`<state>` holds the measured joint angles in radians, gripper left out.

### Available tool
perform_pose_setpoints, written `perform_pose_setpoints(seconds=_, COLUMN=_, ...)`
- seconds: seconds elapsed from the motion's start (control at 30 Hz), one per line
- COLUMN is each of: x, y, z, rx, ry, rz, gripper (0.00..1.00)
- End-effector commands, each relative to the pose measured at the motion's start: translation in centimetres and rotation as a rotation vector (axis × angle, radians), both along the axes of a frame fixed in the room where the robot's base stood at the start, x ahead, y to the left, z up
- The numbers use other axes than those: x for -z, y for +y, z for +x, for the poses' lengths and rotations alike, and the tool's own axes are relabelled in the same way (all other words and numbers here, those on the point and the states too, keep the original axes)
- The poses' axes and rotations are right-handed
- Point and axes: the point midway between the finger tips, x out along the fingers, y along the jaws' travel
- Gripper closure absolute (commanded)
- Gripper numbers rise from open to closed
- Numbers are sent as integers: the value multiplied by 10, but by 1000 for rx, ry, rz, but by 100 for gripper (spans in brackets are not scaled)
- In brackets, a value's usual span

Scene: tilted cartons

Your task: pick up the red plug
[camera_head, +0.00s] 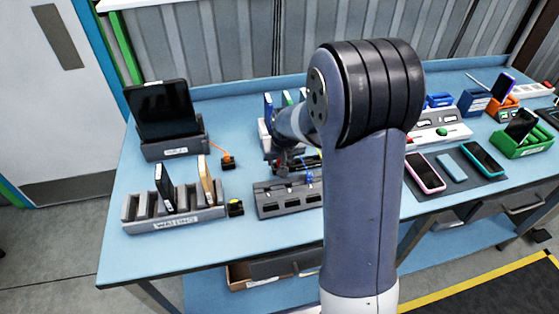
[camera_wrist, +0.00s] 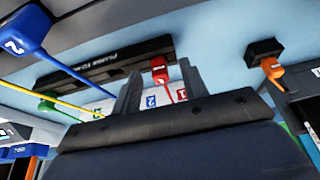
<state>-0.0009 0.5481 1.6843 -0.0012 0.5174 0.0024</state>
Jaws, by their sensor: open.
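The red plug (camera_wrist: 159,67) shows in the wrist view at the right end of a black strip (camera_wrist: 105,60), with a red cord trailing from it. My gripper (camera_wrist: 162,75) is open, with one finger on each side of the red plug in the picture. I cannot tell how far the plug is from the fingers or whether they touch it. In the head view my gripper (camera_head: 284,163) is small and partly hidden by my arm, above the blue table. I cannot make out the red plug there.
In the wrist view, a blue plug (camera_wrist: 23,35) is at upper left, a green plug (camera_wrist: 46,104) at left and an orange plug (camera_wrist: 272,68) at right. In the head view, a grey slotted rack (camera_head: 172,217) and a tablet (camera_head: 163,108) stand at left.

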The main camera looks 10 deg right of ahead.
Motion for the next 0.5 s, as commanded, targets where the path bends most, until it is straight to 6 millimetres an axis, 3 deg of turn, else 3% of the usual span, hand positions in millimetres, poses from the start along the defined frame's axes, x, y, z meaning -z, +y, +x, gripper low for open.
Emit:
perform_pose_setpoints(seconds=0.33, x=5, y=0, z=2, rx=0, ry=-1, rz=0, gripper=59)
perform_pose_setpoints(seconds=0.5, x=5, y=0, z=2, rx=-1, ry=-1, rz=0, gripper=73)
